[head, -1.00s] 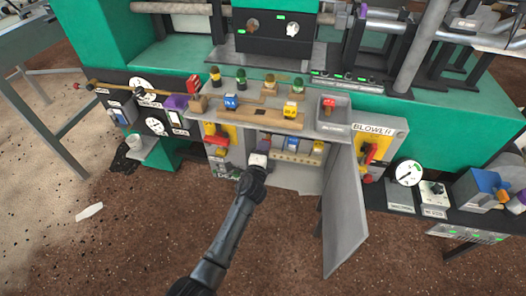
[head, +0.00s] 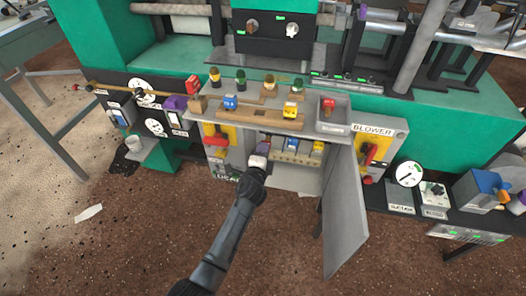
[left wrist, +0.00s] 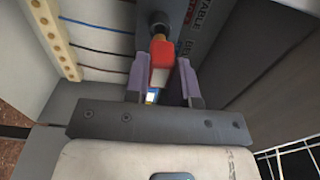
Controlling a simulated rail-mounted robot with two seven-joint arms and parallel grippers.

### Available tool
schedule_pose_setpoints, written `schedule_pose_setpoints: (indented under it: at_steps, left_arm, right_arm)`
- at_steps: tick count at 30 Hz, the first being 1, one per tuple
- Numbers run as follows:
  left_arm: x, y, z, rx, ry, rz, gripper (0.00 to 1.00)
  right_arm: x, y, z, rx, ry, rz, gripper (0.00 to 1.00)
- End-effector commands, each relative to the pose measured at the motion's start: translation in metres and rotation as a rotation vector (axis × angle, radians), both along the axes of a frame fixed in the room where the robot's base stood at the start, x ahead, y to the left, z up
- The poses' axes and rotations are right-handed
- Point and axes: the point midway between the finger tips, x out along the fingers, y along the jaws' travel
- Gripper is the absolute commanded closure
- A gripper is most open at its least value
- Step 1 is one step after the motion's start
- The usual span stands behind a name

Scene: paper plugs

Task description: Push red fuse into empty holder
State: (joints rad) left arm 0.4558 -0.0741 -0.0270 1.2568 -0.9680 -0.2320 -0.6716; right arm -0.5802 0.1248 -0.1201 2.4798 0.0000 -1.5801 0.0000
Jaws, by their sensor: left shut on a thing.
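My left gripper (head: 260,153) reaches into the open grey cabinet (head: 295,178) under the shelf. In the left wrist view, its two purple-grey fingers (left wrist: 165,82) are shut on the red fuse (left wrist: 161,52). The fuse has a red body with a paler section and a small blue and yellow part near the palm. Its far end points at a round orange-brown fitting on a dark strip (left wrist: 150,15); I cannot tell whether they touch. In the head view the gripper hides the fuse and the holder. Blue (head: 292,144) and yellow (head: 318,147) fuses sit to its right. My right gripper is not in view.
The open cabinet door (head: 346,215) stands to the right of my arm. The shelf above carries a wooden rack (head: 262,117) with a blue and a yellow block, and a tray with a red piece (head: 328,103). Red-handled switches (head: 369,153) flank the cabinet.

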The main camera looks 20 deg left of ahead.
Motion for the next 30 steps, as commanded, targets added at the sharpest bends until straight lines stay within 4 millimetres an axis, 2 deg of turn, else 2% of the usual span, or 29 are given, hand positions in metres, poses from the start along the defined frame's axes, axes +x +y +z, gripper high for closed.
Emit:
schedule_pose_setpoints:
  at_steps: [13, 30]
  left_arm:
    - [0.001, 0.000, 0.000, 0.000, 0.000, 0.000, 1.00]
    - [0.012, 0.002, -0.001, 0.000, 0.000, 0.000, 1.00]
  right_arm:
    - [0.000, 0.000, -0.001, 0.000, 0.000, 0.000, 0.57]
    - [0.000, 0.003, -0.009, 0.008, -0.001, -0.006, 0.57]
